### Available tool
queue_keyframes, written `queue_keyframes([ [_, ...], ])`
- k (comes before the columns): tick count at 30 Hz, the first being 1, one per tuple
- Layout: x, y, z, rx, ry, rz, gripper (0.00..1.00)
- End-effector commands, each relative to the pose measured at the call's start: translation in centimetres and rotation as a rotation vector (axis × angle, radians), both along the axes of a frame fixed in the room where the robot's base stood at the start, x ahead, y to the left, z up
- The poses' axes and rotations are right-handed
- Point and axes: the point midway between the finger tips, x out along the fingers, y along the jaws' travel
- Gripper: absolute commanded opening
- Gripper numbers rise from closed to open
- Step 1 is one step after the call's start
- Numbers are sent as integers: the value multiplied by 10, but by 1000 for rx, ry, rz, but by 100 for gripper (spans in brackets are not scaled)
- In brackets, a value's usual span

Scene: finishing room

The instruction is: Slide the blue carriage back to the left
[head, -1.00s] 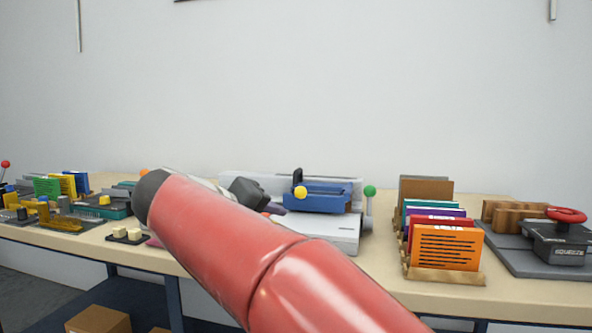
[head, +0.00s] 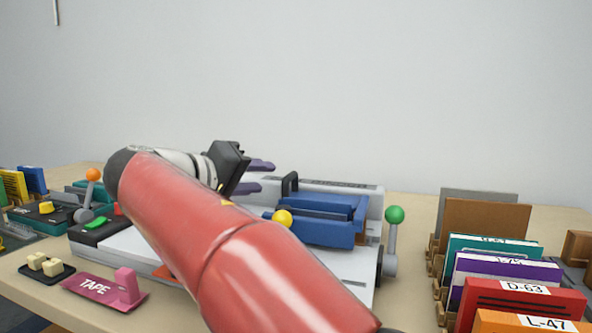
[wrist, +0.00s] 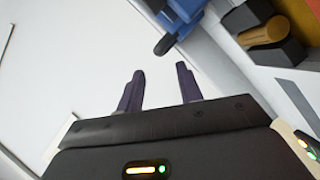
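The blue carriage (head: 335,228) sits toward the right end of a white and grey machine (head: 355,262) in the head view. It has a yellow knob (head: 282,217) at its front left and a black upright handle (head: 290,183). My gripper (head: 262,176) is left of the carriage and a little above it, apart from it. In the wrist view my gripper (wrist: 160,88) has two purple fingers spread apart with nothing between them. Part of the blue carriage (wrist: 185,12) shows at the top of that view. My arm hides the middle of the machine.
A lever with a green ball (head: 395,214) stands at the machine's right end. A lever with an orange ball (head: 93,175) stands at left. A pink tape dispenser (head: 108,289) lies in front, and racked coloured folders (head: 500,270) stand at right.

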Motion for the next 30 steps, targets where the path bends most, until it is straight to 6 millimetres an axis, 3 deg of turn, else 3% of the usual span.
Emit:
queue_keyframes([
  [18,51,-50,-16,0,1,-1,36],
  [28,55,-53,-17,1,0,0,36],
  [30,55,-53,-17,1,0,0,28],
])
